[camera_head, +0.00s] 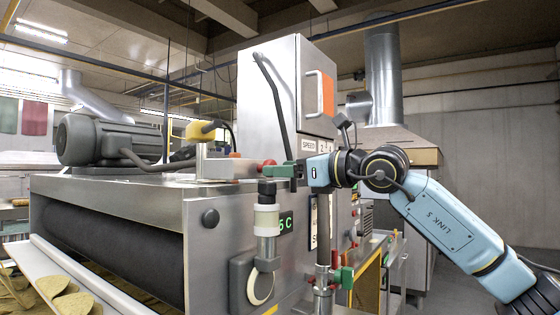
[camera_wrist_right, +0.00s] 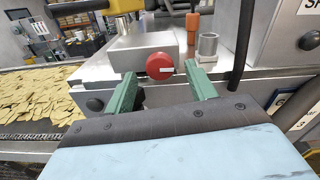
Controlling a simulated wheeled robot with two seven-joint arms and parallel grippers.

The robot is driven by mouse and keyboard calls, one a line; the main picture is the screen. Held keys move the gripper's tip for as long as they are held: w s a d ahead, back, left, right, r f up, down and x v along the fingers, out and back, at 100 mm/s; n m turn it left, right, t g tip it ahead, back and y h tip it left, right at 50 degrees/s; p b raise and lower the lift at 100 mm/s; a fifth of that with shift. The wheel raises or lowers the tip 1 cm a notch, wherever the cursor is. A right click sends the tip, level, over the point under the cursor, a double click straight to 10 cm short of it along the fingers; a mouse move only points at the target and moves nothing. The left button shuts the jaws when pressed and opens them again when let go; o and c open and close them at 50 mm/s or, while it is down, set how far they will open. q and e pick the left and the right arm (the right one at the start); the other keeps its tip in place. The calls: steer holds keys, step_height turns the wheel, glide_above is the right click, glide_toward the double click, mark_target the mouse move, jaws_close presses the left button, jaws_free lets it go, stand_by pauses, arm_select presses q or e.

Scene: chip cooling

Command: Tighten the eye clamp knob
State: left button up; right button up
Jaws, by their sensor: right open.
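The red clamp knob (camera_wrist_right: 160,66) sits on the front of a metal block (camera_wrist_right: 128,52) on top of the machine, with a pale mark on its face. It also shows as a small red knob in the head view (camera_head: 267,163). My right gripper (camera_wrist_right: 163,86) is open, its two green fingers spread to the left and right of the knob. In the head view the right gripper (camera_head: 272,169) reaches in from the right at the knob's height. I cannot tell whether the fingers touch the knob. My left gripper is not in view.
A yellow sensor head (camera_head: 206,131) with a black cable stands above the block. A metal cylinder (camera_wrist_right: 208,46) is right of the knob. A tall control cabinet (camera_head: 284,95) rises behind. Red and green valve handles (camera_head: 343,277) sit below my arm. Chips (camera_wrist_right: 40,92) lie at left.

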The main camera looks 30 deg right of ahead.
steer(key=shift+w+a, duration=0.3)
steer(key=shift+w, duration=0.35)
steer(key=shift+c, duration=0.7)
steer(key=c, duration=0.9)
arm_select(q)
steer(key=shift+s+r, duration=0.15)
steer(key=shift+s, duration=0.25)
arm_select(e)
steer(key=shift+o, duration=0.2)
